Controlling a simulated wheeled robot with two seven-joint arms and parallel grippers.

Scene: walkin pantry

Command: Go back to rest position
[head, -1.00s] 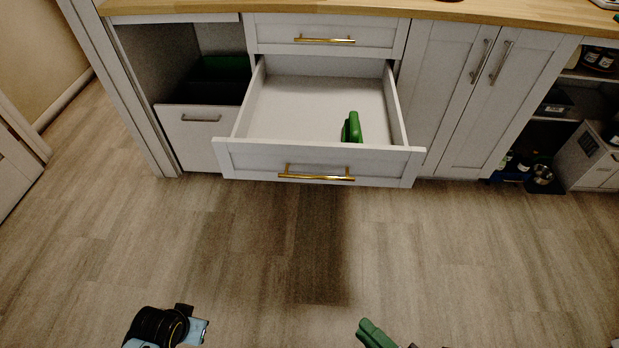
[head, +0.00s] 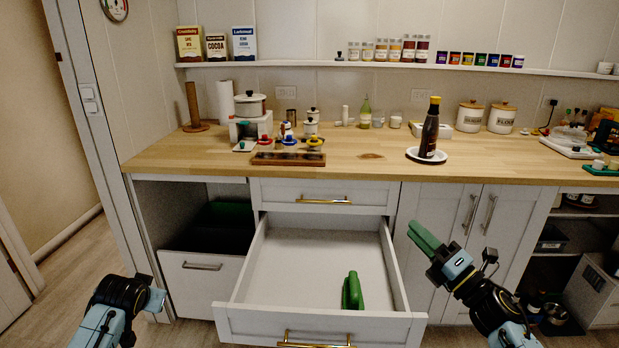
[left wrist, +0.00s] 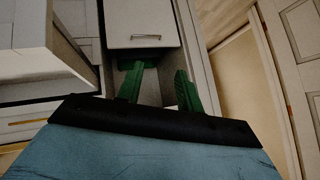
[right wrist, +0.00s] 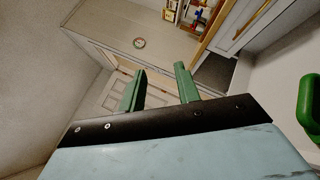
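My right gripper (head: 424,236) is raised in front of the cabinet doors, right of the open drawer. In the right wrist view its two green fingers (right wrist: 160,74) stand apart with nothing between them. My left gripper shows in the left wrist view (left wrist: 158,78) with its green fingers apart and empty. In the head view my left arm is at the lower left, and its fingers are hidden there. Both grippers are clear of the furniture as far as I can see.
The drawer (head: 270,322) is pulled out and holds a green object (head: 353,291), which also shows in the right wrist view (right wrist: 309,100). A half-open bin drawer (head: 203,283) stands left of it. The wooden counter (head: 370,166) carries a dark bottle (head: 430,130) and several jars.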

